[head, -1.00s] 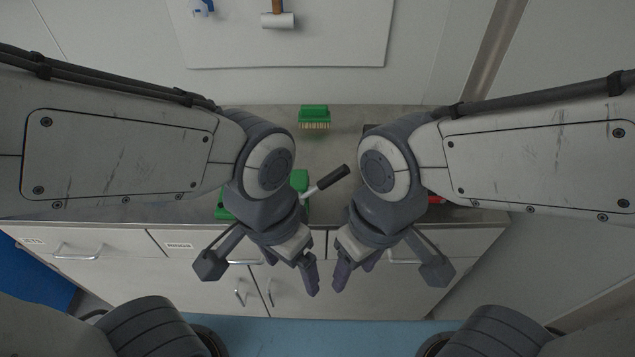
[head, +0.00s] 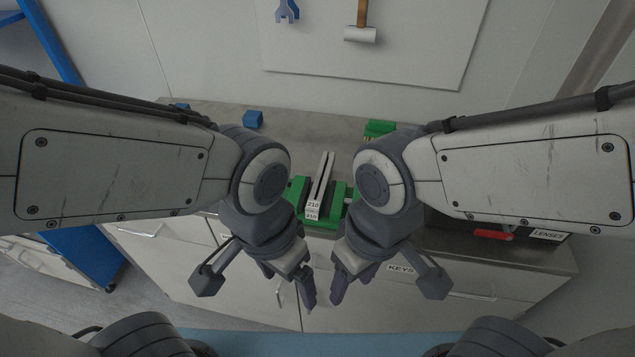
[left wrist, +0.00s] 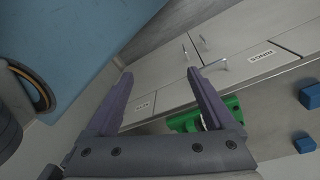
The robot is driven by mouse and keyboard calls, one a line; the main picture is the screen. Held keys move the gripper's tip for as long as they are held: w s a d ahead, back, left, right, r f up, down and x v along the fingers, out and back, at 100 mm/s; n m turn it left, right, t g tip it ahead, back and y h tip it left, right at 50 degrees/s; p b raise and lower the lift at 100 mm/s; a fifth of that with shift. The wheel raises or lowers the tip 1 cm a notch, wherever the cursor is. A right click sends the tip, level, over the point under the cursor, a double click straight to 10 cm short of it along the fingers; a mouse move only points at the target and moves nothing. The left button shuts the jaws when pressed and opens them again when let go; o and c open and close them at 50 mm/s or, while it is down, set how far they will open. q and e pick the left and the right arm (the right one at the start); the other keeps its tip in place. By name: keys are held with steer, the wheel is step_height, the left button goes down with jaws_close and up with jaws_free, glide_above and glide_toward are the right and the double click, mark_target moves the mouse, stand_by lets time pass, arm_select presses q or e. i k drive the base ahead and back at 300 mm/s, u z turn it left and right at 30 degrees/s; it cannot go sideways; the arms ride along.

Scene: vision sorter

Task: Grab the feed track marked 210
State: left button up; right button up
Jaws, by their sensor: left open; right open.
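The feed track (head: 321,182) is a narrow pale grey channel with a dark slot, lying lengthwise in a green holder (head: 337,191) on the bench. A white tag reading 210 (head: 313,205) is at its near end, with another 210 tag just below. My left gripper (head: 290,283) is open and empty, in front of the bench and nearer me than the track. My right gripper (head: 353,284) is open and empty beside it. In the left wrist view, the left fingers (left wrist: 160,76) are apart, and part of the green holder (left wrist: 205,120) shows beyond them.
Blue blocks (head: 253,119) stand at the bench's back left. A green brush (head: 380,128) is at the back, partly behind my right arm. A dark bin labelled LENSES (head: 546,236), with a red item (head: 492,235), is at right. Drawers line the bench front; one reads KEYS (head: 401,268).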

mark_target(312, 209)
steer(key=z, duration=2.5)
steer(key=k, duration=1.25)
steer(key=u, duration=2.05)
steer(key=i, duration=1)
steer(key=u, duration=0.05)
